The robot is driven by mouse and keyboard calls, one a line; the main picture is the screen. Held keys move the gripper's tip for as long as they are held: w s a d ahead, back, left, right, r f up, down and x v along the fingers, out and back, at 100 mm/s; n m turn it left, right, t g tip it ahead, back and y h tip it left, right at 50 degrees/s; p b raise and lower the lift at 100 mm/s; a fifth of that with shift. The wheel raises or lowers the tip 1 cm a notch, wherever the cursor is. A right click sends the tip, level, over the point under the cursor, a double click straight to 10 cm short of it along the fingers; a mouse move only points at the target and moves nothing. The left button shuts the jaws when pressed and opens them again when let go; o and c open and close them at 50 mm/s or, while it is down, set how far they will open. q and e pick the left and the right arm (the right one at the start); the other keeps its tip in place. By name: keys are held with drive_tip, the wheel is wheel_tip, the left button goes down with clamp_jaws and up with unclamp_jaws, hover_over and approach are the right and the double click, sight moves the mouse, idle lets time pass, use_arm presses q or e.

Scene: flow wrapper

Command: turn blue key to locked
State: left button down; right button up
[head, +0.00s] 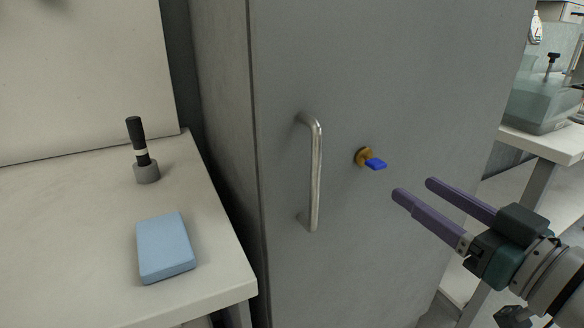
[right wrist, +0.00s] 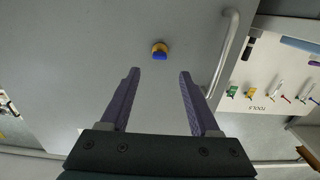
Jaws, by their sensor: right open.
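The blue key (head: 376,164) sits in a round brass lock (head: 363,156) on the grey cabinet door, right of the handle. In the head view its blue bow points to the right and slightly down. The key (right wrist: 159,57) also shows in the right wrist view, ahead of the fingertips and roughly midway between them. My right gripper (head: 415,190) is open and empty, with purple fingers apart. It is to the right of and below the key and does not touch it. My left gripper is not in view.
A vertical metal handle (head: 316,175) stands out from the door left of the lock. A pale bench (head: 90,215) at left holds a light blue block (head: 165,248) and a black-handled tool (head: 140,145) in a grey holder. Another bench with a clear tank (head: 540,105) is at right.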

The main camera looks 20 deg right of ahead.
sight(382, 167)
drive_tip(key=w, duration=0.2)
drive_tip(key=w+b, duration=0.1)
drive_tip(key=w, duration=0.5)
drive_tip(key=shift+w+a, duration=0.2)
drive_tip(key=shift+a, duration=0.1)
clamp_jaws()
